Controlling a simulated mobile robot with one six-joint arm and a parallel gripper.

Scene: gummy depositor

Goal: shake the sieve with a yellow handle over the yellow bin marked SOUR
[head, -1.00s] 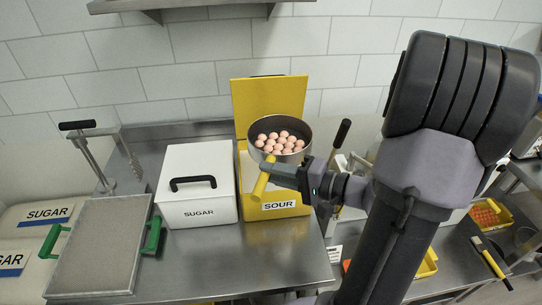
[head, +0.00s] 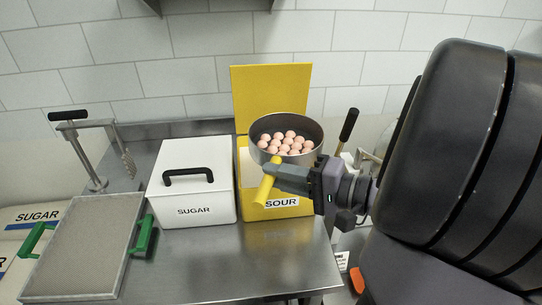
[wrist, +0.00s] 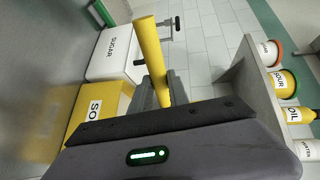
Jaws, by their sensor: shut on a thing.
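The sieve (head: 314,133) is a round metal pan with several pale pink balls (head: 284,143) in it. Its yellow handle (head: 267,181) points toward the front; the handle also shows in the wrist view (wrist: 153,55). My gripper (head: 275,176) is shut on the yellow handle. The sieve is held above the open yellow bin marked SOUR (head: 283,203), whose yellow lid (head: 272,92) stands upright behind it. The bin also shows in the wrist view (wrist: 103,107). The sieve and handle hide most of the bin's opening.
A white lidded SUGAR box (head: 192,193) stands directly left of the bin. A grey tray with green handles (head: 85,245) lies further left, beside a metal stand (head: 88,150). The counter front (head: 255,262) is clear. A black-handled tool (head: 347,127) rises on the right.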

